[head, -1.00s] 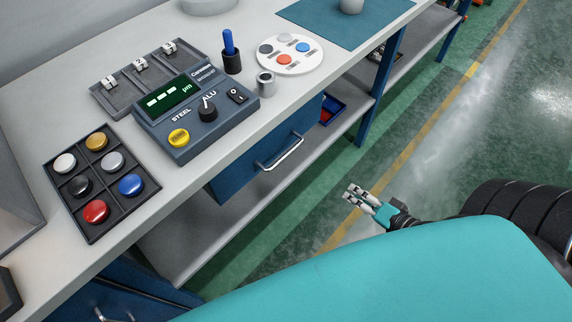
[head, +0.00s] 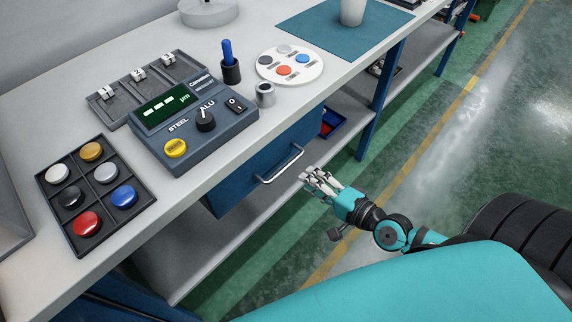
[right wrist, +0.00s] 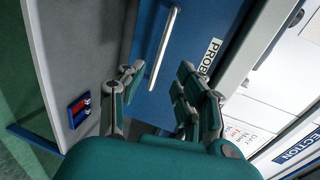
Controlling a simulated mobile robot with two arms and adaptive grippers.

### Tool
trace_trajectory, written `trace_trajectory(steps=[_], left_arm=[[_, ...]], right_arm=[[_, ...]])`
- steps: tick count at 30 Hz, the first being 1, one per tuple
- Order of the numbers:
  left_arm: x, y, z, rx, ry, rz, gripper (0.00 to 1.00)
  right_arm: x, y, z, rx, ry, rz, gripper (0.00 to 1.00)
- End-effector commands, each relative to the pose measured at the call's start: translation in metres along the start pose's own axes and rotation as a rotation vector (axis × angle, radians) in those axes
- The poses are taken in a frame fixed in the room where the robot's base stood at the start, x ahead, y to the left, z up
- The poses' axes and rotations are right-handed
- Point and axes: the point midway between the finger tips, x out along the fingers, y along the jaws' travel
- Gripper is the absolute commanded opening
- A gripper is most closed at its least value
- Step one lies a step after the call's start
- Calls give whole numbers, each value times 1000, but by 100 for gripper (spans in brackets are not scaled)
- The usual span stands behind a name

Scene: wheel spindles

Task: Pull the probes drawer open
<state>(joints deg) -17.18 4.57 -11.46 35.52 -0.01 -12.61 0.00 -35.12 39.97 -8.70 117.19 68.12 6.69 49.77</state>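The probes drawer (head: 240,185) is a blue drawer under the bench top, with a pale bar handle (head: 280,166) on its front. It looks shut. In the right wrist view the drawer front (right wrist: 190,45) carries a partly hidden label starting "PROB", and the handle (right wrist: 163,48) runs beside it. My right gripper (head: 313,178) is open and empty, just right of the handle and apart from it. In the right wrist view its fingers (right wrist: 158,88) are spread, with the handle's near end between and beyond them. My left gripper is not in view.
On the bench top (head: 215,165) stand a gauge box (head: 190,130) with a dial, a tray of coloured buttons (head: 97,195), a round white plate (head: 290,65) and a metal cup (head: 265,94). A blue bin (head: 332,122) sits on the lower shelf. The floor in front is clear.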

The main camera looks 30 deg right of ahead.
Motion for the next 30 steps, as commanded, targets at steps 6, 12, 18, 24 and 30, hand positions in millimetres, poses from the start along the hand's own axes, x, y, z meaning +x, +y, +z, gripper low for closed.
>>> trace_trajectory(steps=[6,12,18,24,30], left_arm=[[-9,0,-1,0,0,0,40],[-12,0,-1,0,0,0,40],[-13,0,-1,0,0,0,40],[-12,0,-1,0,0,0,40],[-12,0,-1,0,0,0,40]], right_arm=[[44,-3,-1,2,3,-5,34],[75,-1,0,0,1,-2,34],[89,0,0,0,0,0,34],[90,0,0,-1,-1,1,34],[90,0,0,-1,0,0,20]])
